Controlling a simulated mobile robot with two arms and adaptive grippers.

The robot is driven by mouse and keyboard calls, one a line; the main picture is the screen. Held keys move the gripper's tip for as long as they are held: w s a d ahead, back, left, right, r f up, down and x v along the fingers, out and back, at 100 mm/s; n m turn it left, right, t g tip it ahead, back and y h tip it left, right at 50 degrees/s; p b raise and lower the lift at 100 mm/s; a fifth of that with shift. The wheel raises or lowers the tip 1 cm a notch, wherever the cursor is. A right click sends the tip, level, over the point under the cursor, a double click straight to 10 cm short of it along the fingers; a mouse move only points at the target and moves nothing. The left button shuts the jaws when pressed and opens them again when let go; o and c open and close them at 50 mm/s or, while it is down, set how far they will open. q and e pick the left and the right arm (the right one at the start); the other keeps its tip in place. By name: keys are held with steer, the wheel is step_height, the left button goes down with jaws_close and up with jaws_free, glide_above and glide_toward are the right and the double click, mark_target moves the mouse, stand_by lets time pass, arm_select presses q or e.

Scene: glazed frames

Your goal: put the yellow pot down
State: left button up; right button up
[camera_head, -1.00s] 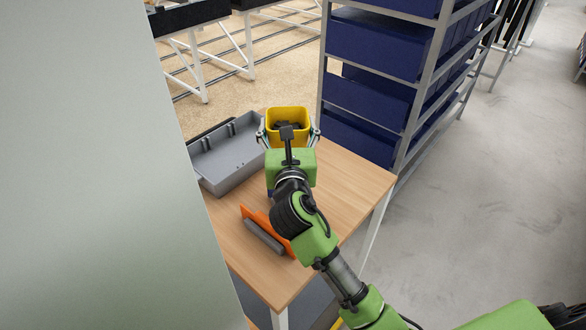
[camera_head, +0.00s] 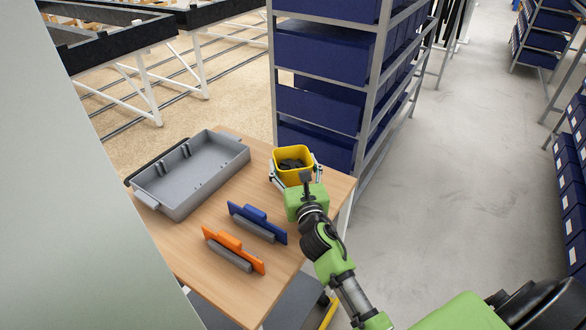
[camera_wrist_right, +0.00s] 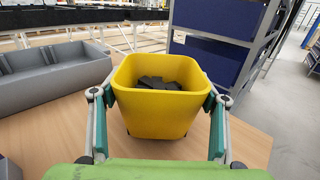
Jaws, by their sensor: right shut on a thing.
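The yellow pot (camera_head: 293,167) is upright at the far right part of the wooden table (camera_head: 196,242), with dark pieces inside it. My right gripper (camera_head: 296,174) is shut on the pot, one finger on each side. In the right wrist view the pot (camera_wrist_right: 161,105) sits between the two fingers (camera_wrist_right: 160,104), over or on the table top. I cannot tell whether its base touches the wood. My left gripper is not in view.
A grey tray (camera_head: 165,196) stands on the table's left. A blue-handled float (camera_head: 258,222) and an orange-handled float (camera_head: 233,249) lie in front. A rack with blue bins (camera_head: 318,103) stands close behind the table. A pale panel (camera_head: 60,200) blocks the left.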

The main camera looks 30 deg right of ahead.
steer(key=shift+f, duration=0.3)
steer(key=shift+f, duration=0.1)
steer(key=o, duration=1.2)
steer(key=shift+o, duration=0.2)
steer(key=b+v, duration=0.1)
steer(key=v, duration=0.9)
steer(key=shift+s+a, duration=0.15)
steer(key=shift+s, duration=0.2)
steer(key=shift+s+a, duration=0.15)
steer(key=shift+s, duration=0.5)
